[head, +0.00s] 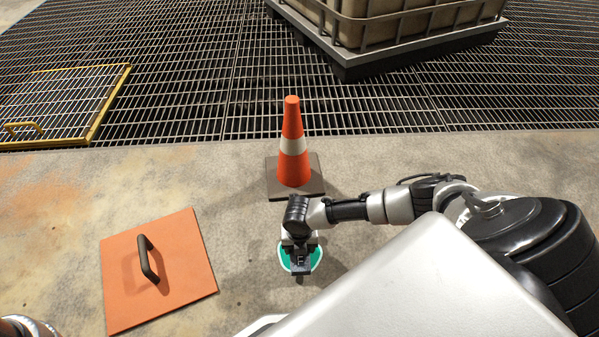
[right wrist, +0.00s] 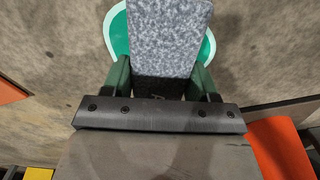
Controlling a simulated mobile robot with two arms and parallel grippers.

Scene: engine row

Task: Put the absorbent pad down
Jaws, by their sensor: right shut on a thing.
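The absorbent pad (right wrist: 168,38) is a grey speckled slab. It shows between the two dark green fingers of my right gripper (right wrist: 163,85) in the right wrist view. My right gripper (head: 300,264) is shut on it. In the head view the gripper points down over a green disc with a white rim (head: 285,256), and the pad is mostly hidden there. The disc (right wrist: 121,36) also shows behind the pad in the wrist view. I cannot tell whether the pad touches the disc or the floor. My left gripper is out of view.
An orange-and-white cone (head: 292,150) on a dark base stands just beyond my right gripper. An orange square plate with a black handle (head: 185,260) lies at left. Behind are floor grating (head: 190,95), a yellow-framed grate (head: 112,100) and a caged tank (head: 400,25). Concrete between is clear.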

